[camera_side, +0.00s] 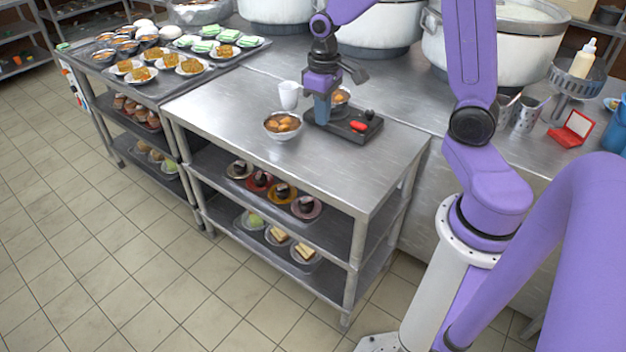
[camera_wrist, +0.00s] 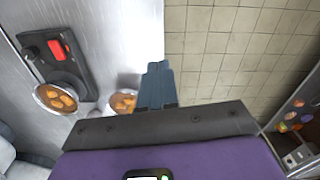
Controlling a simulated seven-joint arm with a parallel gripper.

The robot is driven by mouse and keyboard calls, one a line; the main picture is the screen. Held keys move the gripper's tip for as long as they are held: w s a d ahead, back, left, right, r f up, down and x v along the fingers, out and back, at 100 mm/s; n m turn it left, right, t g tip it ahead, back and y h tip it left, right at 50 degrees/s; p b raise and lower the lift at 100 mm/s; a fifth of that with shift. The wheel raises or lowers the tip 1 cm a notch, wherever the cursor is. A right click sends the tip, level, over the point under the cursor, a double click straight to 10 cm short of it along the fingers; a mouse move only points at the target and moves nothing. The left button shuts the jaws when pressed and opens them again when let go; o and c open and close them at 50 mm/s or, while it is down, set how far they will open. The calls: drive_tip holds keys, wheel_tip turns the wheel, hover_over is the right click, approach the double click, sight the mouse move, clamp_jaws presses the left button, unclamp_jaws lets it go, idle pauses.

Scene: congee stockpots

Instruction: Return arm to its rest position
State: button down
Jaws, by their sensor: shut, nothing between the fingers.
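My gripper (camera_side: 322,112) points down in the side view, and its blue-grey fingers are together with nothing between them. In that view it overlaps the black device (camera_side: 345,131) with a red part. The shut fingers (camera_wrist: 158,82) also show in the wrist view, where they overlap the picture of the table edge and floor. A bowl of orange-brown pieces (camera_side: 282,127) stands on the steel table, left of the gripper in the side view. A second such bowl (camera_side: 341,95) is partly hidden behind the gripper; in the wrist view it (camera_wrist: 62,98) sits at the device's end.
A white cup (camera_side: 289,95) stands near the gripper. Large white stockpots (camera_side: 380,22) stand behind on the counter. Trays of filled dishes (camera_side: 160,62) lie on the left table. A red open box (camera_side: 572,129) and a basket (camera_side: 577,83) are at right. The front of the steel table (camera_side: 340,175) is clear.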

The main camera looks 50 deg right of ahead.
drive_tip(key=s+a+r+n, duration=0.3)
drive_tip(key=s+a+n, duration=0.2)
drive_tip(key=s+a, duration=0.45)
drive_tip(key=s+a+n, duration=0.1)
drive_tip(key=s+n, duration=0.4)
drive_tip(key=s, duration=0.8)
drive_tip(key=shift+s+a+r+n, duration=0.35)
drive_tip(key=shift+s+a+n, duration=0.05)
drive_tip(key=shift+w, duration=0.15)
